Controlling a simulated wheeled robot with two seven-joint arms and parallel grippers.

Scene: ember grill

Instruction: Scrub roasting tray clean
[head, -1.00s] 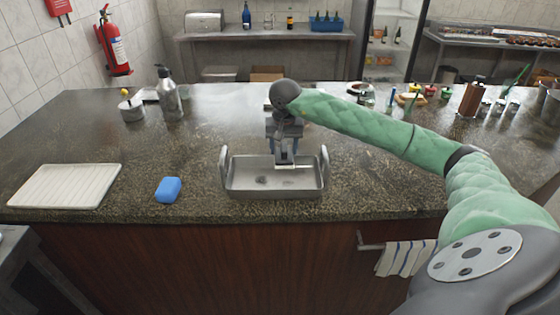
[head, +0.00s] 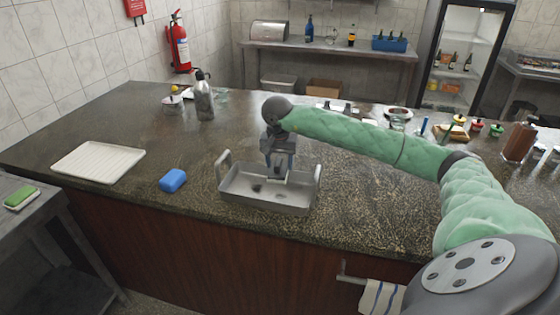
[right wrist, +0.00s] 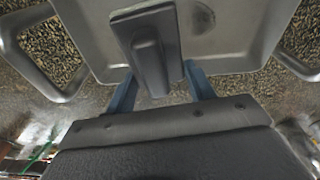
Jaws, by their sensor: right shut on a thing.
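The roasting tray (head: 262,204) is a grey metal pan with an upright handle at each end, near the counter's front edge. A dark stain (head: 257,188) shows on its floor, and a dark patch also shows in the right wrist view (right wrist: 201,16). My right gripper (head: 279,168) is over the tray, pointing down. Its blue fingers (right wrist: 160,92) are shut on a dark grey scrubber (right wrist: 150,50) with a raised grip. The scrubber is in the tray; whether it touches the floor I cannot tell. My left gripper is not in view.
A metal bottle (head: 204,98) stands at the back left. A green sponge (head: 21,198) is on a side table. Jars and small items crowd the counter's right.

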